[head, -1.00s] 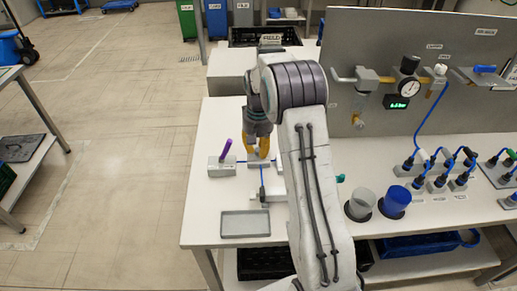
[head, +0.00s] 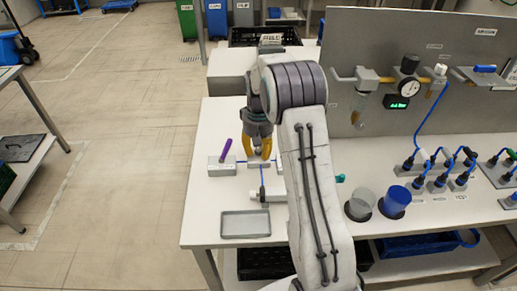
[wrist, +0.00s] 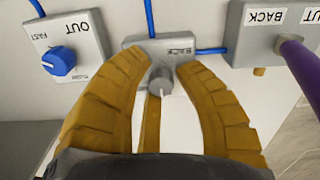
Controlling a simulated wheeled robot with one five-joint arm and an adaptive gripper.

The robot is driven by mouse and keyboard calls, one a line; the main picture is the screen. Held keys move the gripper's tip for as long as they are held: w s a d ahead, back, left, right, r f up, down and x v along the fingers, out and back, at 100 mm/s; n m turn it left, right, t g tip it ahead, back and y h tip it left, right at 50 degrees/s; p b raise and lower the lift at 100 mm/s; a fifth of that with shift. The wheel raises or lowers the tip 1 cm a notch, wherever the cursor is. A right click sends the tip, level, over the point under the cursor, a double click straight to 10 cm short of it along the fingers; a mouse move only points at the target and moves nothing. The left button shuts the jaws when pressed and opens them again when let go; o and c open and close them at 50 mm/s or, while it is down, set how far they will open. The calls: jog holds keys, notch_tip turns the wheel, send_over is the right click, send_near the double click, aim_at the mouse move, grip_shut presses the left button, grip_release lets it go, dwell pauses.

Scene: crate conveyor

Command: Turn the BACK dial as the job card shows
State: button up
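The BACK dial (wrist: 161,82) is a grey round knob with a pale line, on the front of a small grey block (wrist: 133,41) labelled BACK in the wrist view. My gripper (wrist: 163,66) has its yellow fingers spread on both sides of the knob, with small gaps showing, and a third finger below it. Contact with the knob is hard to tell. In the head view my gripper (head: 262,152) points down at the block (head: 259,165) on the white bench; the knob is hidden there. No readable job card is in view.
In the wrist view, a block with a blue dial (wrist: 59,61), labelled OUT and FAST, is at left. A block with a purple lever (wrist: 300,62) is close at right. A grey tray (head: 246,224) and two cups, clear (head: 360,205) and blue (head: 395,201), stand on the bench.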

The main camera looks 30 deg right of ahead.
aim_at(258, 149)
jog(key=o, duration=0.4)
jog(key=shift+w+r, duration=0.1)
jog(key=shift+c, duration=0.2)
jog(key=shift+r, duration=0.1)
notch_tip(258, 149, up, 12)
dwell(0.3)
dwell(0.6)
